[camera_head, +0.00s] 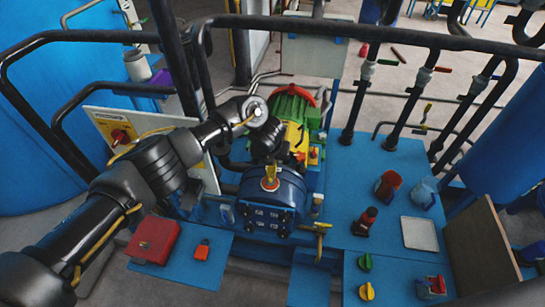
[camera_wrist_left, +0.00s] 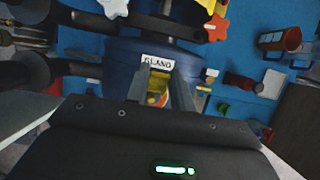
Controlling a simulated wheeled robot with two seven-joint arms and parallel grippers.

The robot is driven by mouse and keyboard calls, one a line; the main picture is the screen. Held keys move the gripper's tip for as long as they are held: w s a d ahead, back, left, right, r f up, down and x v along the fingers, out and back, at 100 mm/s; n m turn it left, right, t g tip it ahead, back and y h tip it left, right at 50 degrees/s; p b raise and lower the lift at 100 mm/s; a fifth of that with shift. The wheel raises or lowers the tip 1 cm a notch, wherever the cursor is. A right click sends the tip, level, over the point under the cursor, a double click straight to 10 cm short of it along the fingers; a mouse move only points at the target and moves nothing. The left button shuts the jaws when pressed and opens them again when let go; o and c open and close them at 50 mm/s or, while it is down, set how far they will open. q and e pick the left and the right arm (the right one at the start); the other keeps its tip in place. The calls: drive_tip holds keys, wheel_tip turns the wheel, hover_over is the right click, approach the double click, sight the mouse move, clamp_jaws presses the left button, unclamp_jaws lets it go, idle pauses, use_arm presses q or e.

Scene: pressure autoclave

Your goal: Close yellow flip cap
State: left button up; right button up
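The yellow flip cap (camera_head: 270,175) stands upright on top of the blue cylindrical vessel (camera_head: 282,197), over a red and yellow fitting, in the middle of the head view. In the left wrist view the yellow cap (camera_wrist_left: 157,82) shows between the two grey fingers of my left gripper (camera_wrist_left: 162,84), below the "GLAND" label. The fingers are apart, one on each side of it; I cannot tell whether they touch it. In the head view my left arm reaches in from the left and its gripper is just above and behind the cap. My right gripper is not in view.
Black railings (camera_head: 370,36) cross behind the vessel. A green and yellow motor (camera_head: 293,112) sits behind it. A red box (camera_head: 153,239) lies at front left. A red mug (camera_head: 388,184), dark bottle (camera_head: 365,221) and white tray (camera_head: 419,234) stand on the blue table at right.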

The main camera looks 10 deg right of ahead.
use_arm(q)
clamp_jaws()
drive_tip(key=shift+s+t, duration=0.1)
drive_tip(key=shift+t, duration=0.2)
drive_tip(key=shift+s+a+t+h+b, duration=0.15)
drive_tip(key=shift+s+t+h+b, duration=0.25)
drive_tip(key=shift+t+b, duration=0.4)
drive_tip(key=t+b, duration=0.1)
drive_tip(key=b, duration=0.2)
drive_tip(key=s+t+b, duration=0.1)
drive_tip(key=b, duration=0.1)
drive_tip(key=s+t+h+b, duration=0.1)
drive_tip(key=t+b, duration=0.1)
drive_tip(key=b, duration=0.1)
drive_tip(key=shift+s+a+b, duration=0.1)
drive_tip(key=shift+a+b, duration=0.2)
drive_tip(key=shift+a, duration=0.1)
drive_tip(key=shift+s+r+t+b, duration=0.2)
drive_tip(key=shift+t+b, duration=0.1)
drive_tip(key=shift+b, duration=0.25)
drive_tip(key=o, duration=0.8)
unclamp_jaws()
drive_tip(key=shift+c, duration=0.2)
